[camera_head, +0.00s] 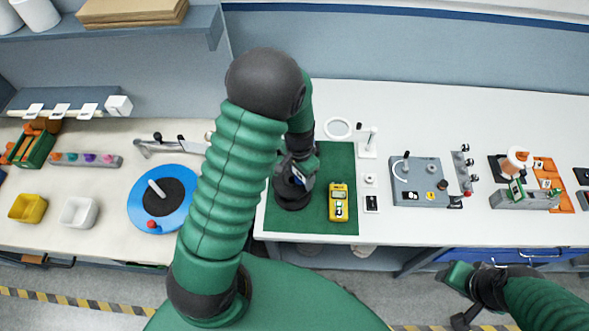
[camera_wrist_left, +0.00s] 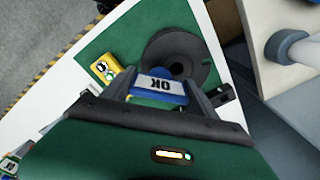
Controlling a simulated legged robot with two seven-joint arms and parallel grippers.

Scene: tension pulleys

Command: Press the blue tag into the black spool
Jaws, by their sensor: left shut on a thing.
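The black spool (camera_head: 291,199) lies on the green mat (camera_head: 308,224), below my left gripper (camera_head: 297,179). The gripper is shut on the blue tag (camera_wrist_left: 158,90), which has a white face marked OK. In the left wrist view the spool (camera_wrist_left: 186,62) is a round black disc with a centre hub, and the tag overlaps its near edge. I cannot tell whether the tag touches the spool. The tag shows only in small part in the head view, behind the fingers. My right gripper (camera_head: 464,297) is at the lower right, off the bench front; its jaws are unclear.
A yellow multimeter-like device (camera_head: 338,203) lies on the mat right of the spool. A magnifier ring (camera_head: 338,128) stands behind the mat. A grey fixture plate (camera_head: 419,181) stands further right. A blue turntable (camera_head: 163,200) is on the left bench.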

